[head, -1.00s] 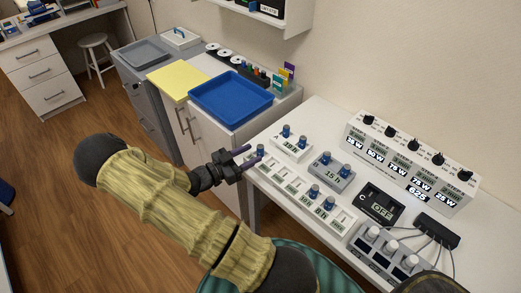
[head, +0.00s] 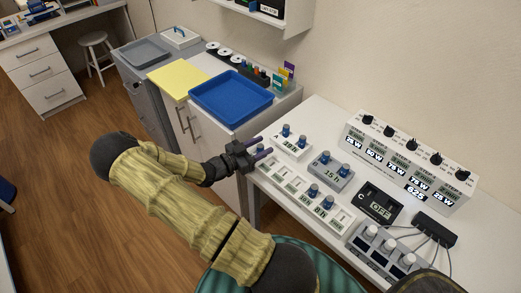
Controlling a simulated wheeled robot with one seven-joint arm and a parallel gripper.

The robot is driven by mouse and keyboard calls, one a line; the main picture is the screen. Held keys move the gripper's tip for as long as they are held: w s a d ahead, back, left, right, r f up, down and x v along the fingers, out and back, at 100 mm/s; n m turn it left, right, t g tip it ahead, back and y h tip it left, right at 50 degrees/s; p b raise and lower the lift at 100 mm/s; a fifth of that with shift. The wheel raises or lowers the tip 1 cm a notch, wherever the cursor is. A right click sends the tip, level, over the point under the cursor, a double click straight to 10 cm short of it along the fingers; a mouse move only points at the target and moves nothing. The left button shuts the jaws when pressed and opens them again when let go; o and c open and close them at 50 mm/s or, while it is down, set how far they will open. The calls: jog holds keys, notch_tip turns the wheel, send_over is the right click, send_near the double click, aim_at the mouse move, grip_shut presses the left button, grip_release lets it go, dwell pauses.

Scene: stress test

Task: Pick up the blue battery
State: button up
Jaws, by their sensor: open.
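Several blue batteries with pale lower parts stand upright on the white table. Two blue batteries (head: 286,130) are on a white "20 h" holder (head: 289,147). Two more blue batteries (head: 325,157) are on a grey "15 h" holder (head: 328,176). Another pair of blue batteries (head: 314,190) stands on the long white front tray (head: 276,178). A further blue battery (head: 260,148) is at the tray's left end, partly hidden by my fingers. My gripper (head: 264,147) is open, with its two purple-tipped fingers at this battery, seemingly one on each side. I cannot tell whether they touch it.
A power box (head: 412,160) with black knobs stands at the back. A black "C OFF" unit (head: 380,202) and a grey unit with pale knobs (head: 387,251) are at the right. A blue tray (head: 232,99) sits on the cabinet to the left.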

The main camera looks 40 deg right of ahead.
aim_at(260, 146)
jog(key=shift+c, duration=0.5)
grip_shut()
notch_tip(260, 146, up, 10)
dwell(0.4)
